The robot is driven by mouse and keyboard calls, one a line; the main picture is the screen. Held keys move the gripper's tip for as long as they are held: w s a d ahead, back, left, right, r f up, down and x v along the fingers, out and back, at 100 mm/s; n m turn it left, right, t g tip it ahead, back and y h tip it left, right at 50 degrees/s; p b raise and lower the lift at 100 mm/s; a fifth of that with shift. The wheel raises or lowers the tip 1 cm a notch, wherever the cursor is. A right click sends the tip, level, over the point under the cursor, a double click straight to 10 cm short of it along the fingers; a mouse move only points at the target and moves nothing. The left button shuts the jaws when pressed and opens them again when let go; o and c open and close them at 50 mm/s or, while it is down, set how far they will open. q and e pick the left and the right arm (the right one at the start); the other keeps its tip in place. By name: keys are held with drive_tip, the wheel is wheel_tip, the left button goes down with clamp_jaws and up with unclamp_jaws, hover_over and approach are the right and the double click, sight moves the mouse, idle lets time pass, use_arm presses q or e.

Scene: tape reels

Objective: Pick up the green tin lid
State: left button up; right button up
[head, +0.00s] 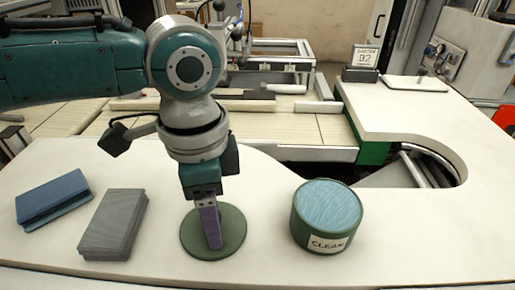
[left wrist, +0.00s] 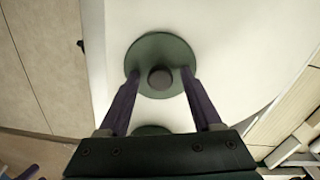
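The green tin lid (head: 233,236) lies flat on the pale counter, left of the green tin. It is round, with a dark knob (left wrist: 160,78) in its middle in the left wrist view, where the lid (left wrist: 160,48) is just ahead of the fingers. My left gripper (head: 212,244) points down over the lid. In the left wrist view its two purple fingers (left wrist: 160,76) are wide apart, one on each side of the knob, with nothing between them gripped. I cannot tell whether the fingertips touch the lid. My right gripper is not in view.
A sign (head: 363,60) stands at the back. The counter's right front is clear.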

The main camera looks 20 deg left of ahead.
use_arm(q)
clamp_jaws()
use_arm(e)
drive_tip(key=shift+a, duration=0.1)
use_arm(q)
drive_tip(key=shift+r, duration=0.1)
idle(0.4)
